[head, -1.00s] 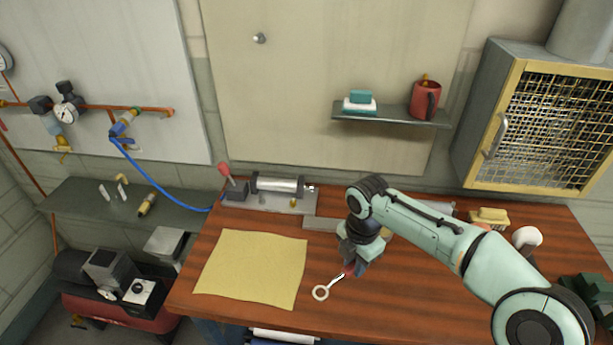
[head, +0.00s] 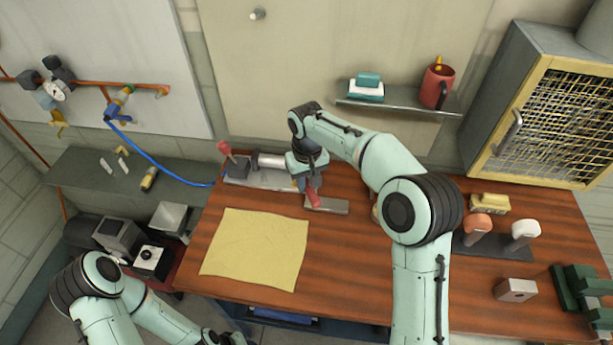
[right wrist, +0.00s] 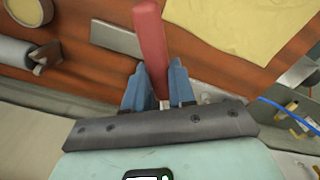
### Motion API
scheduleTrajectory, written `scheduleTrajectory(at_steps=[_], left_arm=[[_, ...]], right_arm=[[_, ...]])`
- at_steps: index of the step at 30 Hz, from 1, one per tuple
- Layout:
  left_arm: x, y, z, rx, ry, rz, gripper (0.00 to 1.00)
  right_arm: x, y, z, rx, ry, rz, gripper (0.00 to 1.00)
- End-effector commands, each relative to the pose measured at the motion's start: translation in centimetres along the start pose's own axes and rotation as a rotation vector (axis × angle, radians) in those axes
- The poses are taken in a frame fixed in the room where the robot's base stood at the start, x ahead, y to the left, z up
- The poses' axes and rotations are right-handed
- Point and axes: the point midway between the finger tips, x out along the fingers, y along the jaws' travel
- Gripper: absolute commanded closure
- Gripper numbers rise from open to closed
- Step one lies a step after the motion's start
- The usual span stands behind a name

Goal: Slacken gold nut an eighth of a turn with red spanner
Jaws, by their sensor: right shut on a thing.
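The red spanner (head: 313,198) is in my right gripper (head: 307,185), at the right end of the clamped cylinder's fixture (head: 265,178) at the back of the bench. In the right wrist view its red handle (right wrist: 151,45) sticks out past the blue fingers (right wrist: 160,92), which are shut on its metal shank. The spanner's ring end is hidden, and so is the gold nut, so I cannot tell whether they touch. My left gripper (head: 225,338) shows only in part at the bottom edge, away from the bench top; its jaws are unclear.
A yellow cloth (head: 255,250) lies on the bench's left. A grey block (head: 327,205) lies just right of the fixture. An upright lever with a red knob (head: 225,150) stands at the fixture's left. The front middle of the bench is clear.

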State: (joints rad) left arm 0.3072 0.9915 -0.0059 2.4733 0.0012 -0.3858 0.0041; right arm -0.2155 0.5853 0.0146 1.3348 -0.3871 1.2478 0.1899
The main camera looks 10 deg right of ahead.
Motion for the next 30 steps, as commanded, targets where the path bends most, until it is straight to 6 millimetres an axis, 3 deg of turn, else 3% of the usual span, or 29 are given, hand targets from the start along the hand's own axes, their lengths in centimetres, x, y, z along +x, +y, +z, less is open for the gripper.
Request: scheduleTrajectory(at_steps=[17, 30], left_arm=[[-0.3, 0.2, -0.4, 0.002, 0.004, 0.002, 0.57], [1.2, -0.8, 1.2, -0.005, -0.015, -0.005, 0.57]], right_arm=[[0.0, -0.1, -0.1, 0.028, -0.003, 0.001, 1.0], [4.0, -0.1, 0.1, 0.027, -0.007, 0.0, 1.0]])
